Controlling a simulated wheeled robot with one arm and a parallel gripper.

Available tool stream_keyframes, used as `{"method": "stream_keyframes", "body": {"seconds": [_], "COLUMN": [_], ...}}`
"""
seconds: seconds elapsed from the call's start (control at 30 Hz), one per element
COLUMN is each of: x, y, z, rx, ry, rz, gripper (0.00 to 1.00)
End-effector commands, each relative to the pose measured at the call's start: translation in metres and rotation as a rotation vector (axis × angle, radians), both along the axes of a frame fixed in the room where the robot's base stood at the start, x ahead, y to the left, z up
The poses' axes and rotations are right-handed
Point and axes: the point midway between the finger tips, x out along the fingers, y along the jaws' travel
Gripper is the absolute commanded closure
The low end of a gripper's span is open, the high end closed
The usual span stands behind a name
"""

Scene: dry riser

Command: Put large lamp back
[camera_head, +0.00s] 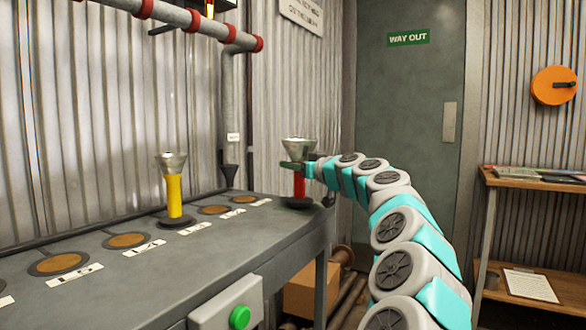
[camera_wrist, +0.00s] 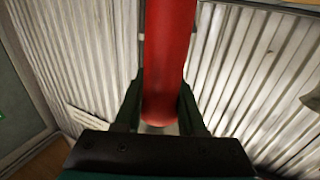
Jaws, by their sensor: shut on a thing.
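A red lamp (camera_head: 299,187) with a silver flared head and a dark round base is upright at the far right end of the grey bench (camera_head: 255,228). My gripper (camera_head: 296,168) is shut on its upper part, just below the head. In the wrist view the red body (camera_wrist: 169,55) stands between the two dark fingers. I cannot tell whether its base touches the bench. A yellow lamp (camera_head: 174,196) with a similar silver head stands upright on the bench, left of the red one. I cannot tell for sure which is the large lamp.
Several round tan pads (camera_head: 127,241) with white labels (camera_head: 148,246) line the bench. A grey box with a green button (camera_head: 239,317) is on its front. A pipe (camera_head: 228,110) with a dark funnel hangs behind. A wooden shelf (camera_head: 530,181) stands right, and a carton (camera_head: 300,298) lies below.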

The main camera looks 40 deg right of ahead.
Motion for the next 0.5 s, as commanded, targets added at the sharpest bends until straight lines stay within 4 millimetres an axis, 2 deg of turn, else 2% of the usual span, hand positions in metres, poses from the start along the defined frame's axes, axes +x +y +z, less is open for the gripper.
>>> {"method": "stream_keyframes", "body": {"seconds": [0.5], "x": [0.0002], "y": [0.0004], "z": [-0.0095], "rx": [-0.001], "ry": [-0.001], "rz": [-0.001], "gripper": [1.00]}}
